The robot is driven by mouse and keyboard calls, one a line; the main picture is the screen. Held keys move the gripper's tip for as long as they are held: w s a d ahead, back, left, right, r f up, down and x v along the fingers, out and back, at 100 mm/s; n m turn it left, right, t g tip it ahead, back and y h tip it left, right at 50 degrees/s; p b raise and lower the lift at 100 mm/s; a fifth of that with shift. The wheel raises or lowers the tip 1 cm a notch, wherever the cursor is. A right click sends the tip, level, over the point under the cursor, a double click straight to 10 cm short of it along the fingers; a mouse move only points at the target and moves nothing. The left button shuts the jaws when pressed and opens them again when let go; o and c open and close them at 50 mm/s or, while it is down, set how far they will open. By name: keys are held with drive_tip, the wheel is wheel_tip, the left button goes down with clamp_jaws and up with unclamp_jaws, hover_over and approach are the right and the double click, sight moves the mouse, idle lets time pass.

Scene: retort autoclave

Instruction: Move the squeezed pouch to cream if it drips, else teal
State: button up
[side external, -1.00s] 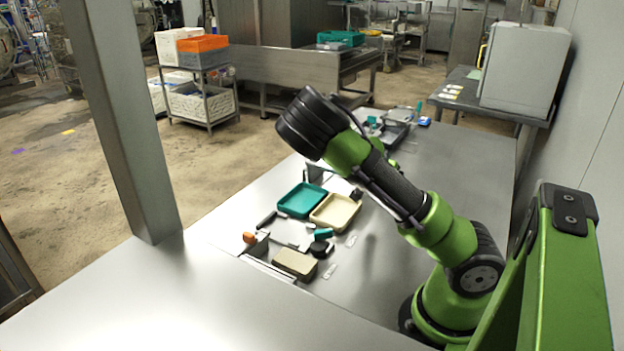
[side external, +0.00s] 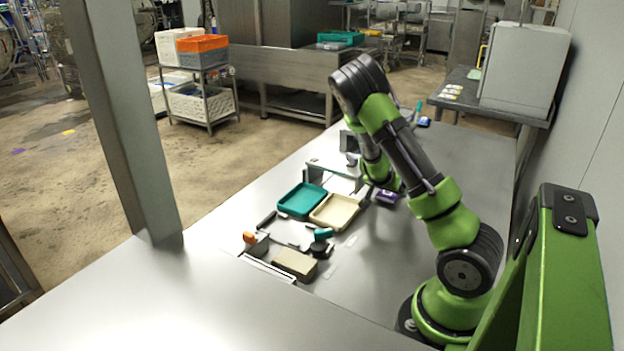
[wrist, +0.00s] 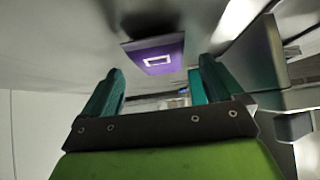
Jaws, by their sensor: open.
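In the side view my arm hides most of the gripper. The teal tray (side external: 286,210) and the cream tray (side external: 335,212) sit side by side, left of the pouch, and both look empty. I cannot see any drip.
A grey upright device (side external: 352,141) stands behind the pouch area. In front of the trays are a tan block (side external: 295,263), a dark round piece with a teal top (side external: 322,241) and an orange knob (side external: 250,238). The table right of the trays is mostly clear.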

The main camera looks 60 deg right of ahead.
drive_tip(key=shift+x, duration=1.25)
drive_tip(key=shift+a, duration=0.1)
drive_tip(key=c, duration=1.4)
